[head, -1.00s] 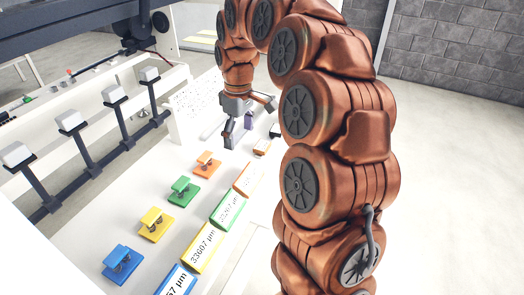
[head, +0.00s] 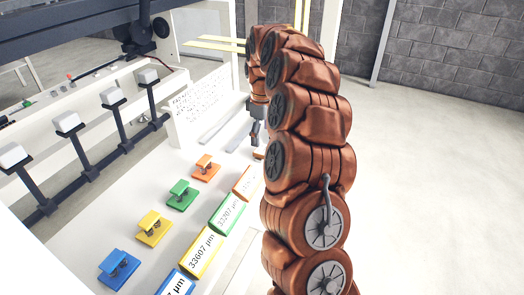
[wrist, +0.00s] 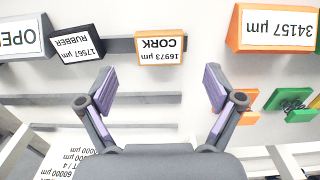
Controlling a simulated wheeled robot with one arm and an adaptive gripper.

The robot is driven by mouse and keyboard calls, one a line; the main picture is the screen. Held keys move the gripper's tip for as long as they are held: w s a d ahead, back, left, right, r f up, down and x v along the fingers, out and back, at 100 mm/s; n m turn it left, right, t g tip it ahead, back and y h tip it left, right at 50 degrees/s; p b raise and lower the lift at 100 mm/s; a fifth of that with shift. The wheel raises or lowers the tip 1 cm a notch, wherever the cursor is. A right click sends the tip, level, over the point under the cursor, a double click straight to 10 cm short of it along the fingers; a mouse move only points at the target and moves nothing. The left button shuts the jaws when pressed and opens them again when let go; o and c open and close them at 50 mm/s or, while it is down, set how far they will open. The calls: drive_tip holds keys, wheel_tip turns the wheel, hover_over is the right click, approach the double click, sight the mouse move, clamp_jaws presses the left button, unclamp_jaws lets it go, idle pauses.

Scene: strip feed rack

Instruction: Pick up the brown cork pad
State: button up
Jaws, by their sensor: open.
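An orange-brown block (wrist: 160,48) labelled CORK, 16973 µm, sits on a dark grey strip near the top middle of the wrist view, its text upside down. In the head view a small part of it (head: 259,153) shows beside my arm. My gripper (wrist: 160,88) is open and empty, with purple pads on its fingers. In the wrist view the block appears beyond the fingertips, roughly centred between them, and apart from them. In the head view my gripper (head: 256,133) is mostly hidden by my arm.
A black block (wrist: 76,45) labelled RUBBER stands beside the cork block. An orange label block (wrist: 272,28) is at the right. Blue (head: 119,268), yellow (head: 154,229), green (head: 181,195) and orange (head: 206,166) sprung pieces line the white table. Grey strips (wrist: 150,98) cross below.

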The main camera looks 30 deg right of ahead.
sight(262, 151)
drive_tip(key=shift+f+p, duration=0.65)
drive_tip(key=shift+f, duration=1.85)
drive_tip(key=c, duration=0.9)
